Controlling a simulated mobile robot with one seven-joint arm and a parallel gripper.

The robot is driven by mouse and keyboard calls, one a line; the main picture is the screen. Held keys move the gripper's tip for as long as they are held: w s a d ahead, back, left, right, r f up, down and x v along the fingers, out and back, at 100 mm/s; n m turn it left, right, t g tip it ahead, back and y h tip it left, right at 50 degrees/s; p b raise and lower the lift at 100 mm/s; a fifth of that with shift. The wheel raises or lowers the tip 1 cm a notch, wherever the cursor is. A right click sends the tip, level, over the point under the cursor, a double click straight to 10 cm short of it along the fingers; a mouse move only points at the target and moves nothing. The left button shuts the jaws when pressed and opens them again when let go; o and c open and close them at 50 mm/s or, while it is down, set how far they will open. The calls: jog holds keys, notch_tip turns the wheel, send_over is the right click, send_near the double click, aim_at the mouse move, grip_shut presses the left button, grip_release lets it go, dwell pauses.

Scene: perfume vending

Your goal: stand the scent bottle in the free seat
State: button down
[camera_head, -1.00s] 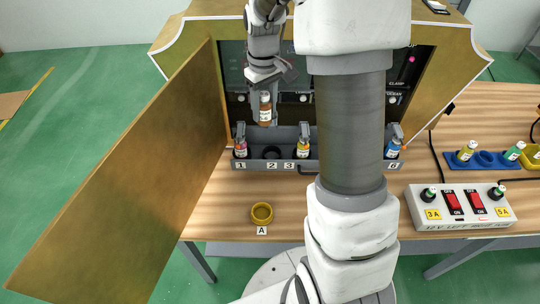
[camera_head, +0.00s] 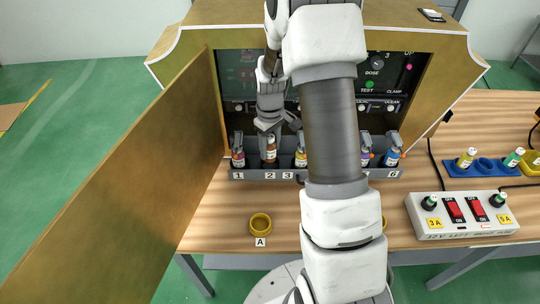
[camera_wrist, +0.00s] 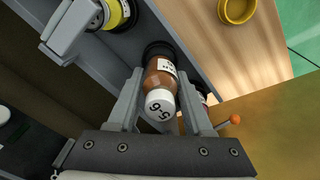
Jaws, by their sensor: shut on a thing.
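The scent bottle (camera_head: 270,150) is brown with a white label and a white cap. It stands about upright at position 2 of the grey rack (camera_head: 248,174), between the bottles at 1 and 3. My gripper (camera_head: 269,130) is above the rack, shut on the bottle's upper part. In the wrist view the bottle (camera_wrist: 160,80) is between my two fingers (camera_wrist: 160,103), its cap towards the camera. Its base is at the dark round seat (camera_wrist: 157,48); whether it rests on the seat's floor is hidden.
A red bottle (camera_head: 238,158) stands at 1 and a yellow one (camera_head: 301,157) at 3, close on both sides. The open door panel (camera_head: 125,190) is at the left. A yellow ring (camera_head: 260,223) marked A lies on the table in front. A switch box (camera_head: 462,215) is at the right.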

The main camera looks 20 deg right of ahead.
aim_at(270, 155)
notch_tip(270, 155, down, 4)
jog(key=shift+r, duration=0.15)
